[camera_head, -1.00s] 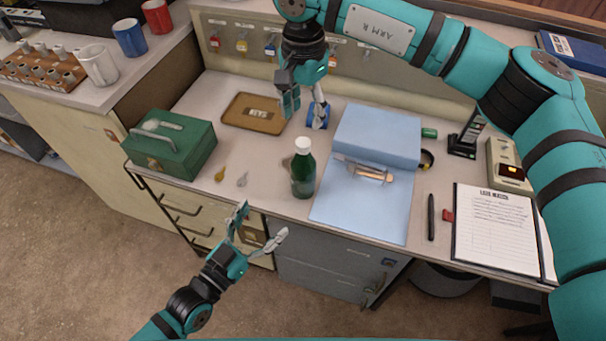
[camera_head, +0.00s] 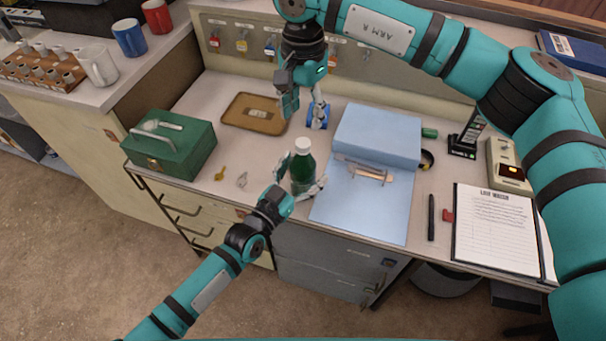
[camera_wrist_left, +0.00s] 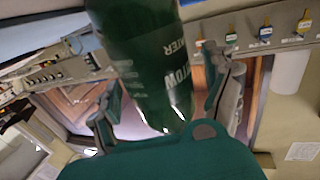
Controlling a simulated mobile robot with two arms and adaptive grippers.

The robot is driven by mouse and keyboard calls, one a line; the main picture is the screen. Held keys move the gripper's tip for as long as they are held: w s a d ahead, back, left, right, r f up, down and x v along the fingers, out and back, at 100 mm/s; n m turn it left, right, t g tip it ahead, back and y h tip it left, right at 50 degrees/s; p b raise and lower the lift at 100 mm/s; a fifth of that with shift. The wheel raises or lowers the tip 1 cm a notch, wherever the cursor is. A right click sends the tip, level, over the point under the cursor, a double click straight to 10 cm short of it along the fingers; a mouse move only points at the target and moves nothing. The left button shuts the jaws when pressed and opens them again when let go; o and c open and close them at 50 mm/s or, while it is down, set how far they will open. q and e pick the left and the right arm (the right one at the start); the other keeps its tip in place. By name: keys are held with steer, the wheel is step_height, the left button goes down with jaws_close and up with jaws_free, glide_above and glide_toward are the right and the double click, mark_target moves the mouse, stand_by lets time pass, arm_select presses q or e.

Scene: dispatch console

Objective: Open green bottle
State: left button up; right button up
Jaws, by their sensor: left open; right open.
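The green bottle (camera_head: 303,168) stands upright on the desk, with its white cap (camera_head: 303,145) on top. My left gripper (camera_head: 302,181) is open, with its fingers on either side of the bottle's lower body. In the left wrist view the bottle (camera_wrist_left: 150,60) fills the space between the open fingers (camera_wrist_left: 168,105), and a gap shows beside the right finger. Whether either finger touches the glass cannot be told. My right gripper (camera_head: 305,108) is open and empty, pointing down above the desk behind the bottle.
A brown tray (camera_head: 240,119) lies behind. A clipboard (camera_head: 496,230) is far right.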

arm_select(q)
jaws_close()
stand_by(0.7)
